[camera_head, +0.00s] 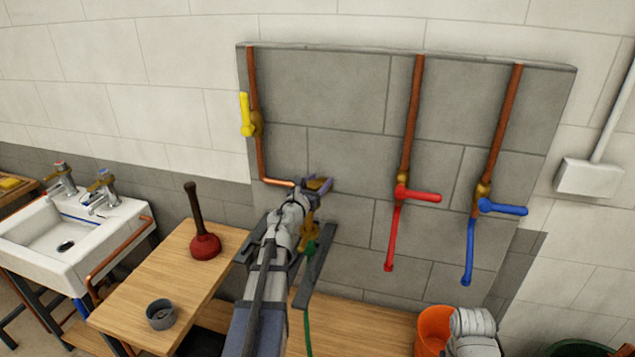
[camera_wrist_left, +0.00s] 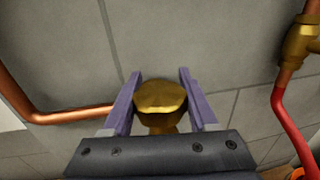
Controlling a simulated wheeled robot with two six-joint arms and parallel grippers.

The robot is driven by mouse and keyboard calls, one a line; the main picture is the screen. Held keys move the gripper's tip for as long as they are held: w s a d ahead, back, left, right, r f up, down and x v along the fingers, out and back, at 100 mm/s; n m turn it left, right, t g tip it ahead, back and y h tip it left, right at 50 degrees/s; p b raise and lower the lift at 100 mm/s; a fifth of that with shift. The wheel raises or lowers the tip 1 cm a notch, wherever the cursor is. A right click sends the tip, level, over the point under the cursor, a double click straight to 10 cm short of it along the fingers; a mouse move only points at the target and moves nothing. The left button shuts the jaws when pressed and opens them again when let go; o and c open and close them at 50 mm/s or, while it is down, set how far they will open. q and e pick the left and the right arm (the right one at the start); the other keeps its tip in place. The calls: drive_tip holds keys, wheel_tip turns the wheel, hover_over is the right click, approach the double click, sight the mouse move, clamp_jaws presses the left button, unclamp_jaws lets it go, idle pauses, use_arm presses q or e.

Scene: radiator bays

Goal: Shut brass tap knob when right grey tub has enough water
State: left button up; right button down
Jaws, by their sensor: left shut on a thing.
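The brass tap knob (camera_wrist_left: 160,96) sits between the two purple fingers of my left gripper (camera_wrist_left: 160,100) in the left wrist view. In the head view my left gripper (camera_head: 317,185) is shut on this knob, at the end of the copper pipe on the grey wall panel. A brass tap body (camera_head: 309,232) shows beside my arm, with a green hose (camera_head: 307,330) hanging below. I cannot make out the right grey tub or its water level; my arm covers much of that area. My right gripper is not in view.
Red (camera_head: 420,195) and blue (camera_head: 500,208) lever taps are on the panel to the right, a yellow lever (camera_head: 246,114) upper left. A plunger (camera_head: 205,245) and a small grey cup (camera_head: 160,314) stand on the wooden table. An orange bucket (camera_head: 433,328) stands lower right.

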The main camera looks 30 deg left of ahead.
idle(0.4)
use_arm(q)
drive_tip(key=o, duration=1.4)
drive_tip(key=shift+c, duration=0.2)
drive_tip(key=shift+s, duration=0.1)
drive_tip(key=s, duration=0.7)
drive_tip(key=shift+s+d, duration=0.3)
drive_tip(key=shift+s, duration=0.05)
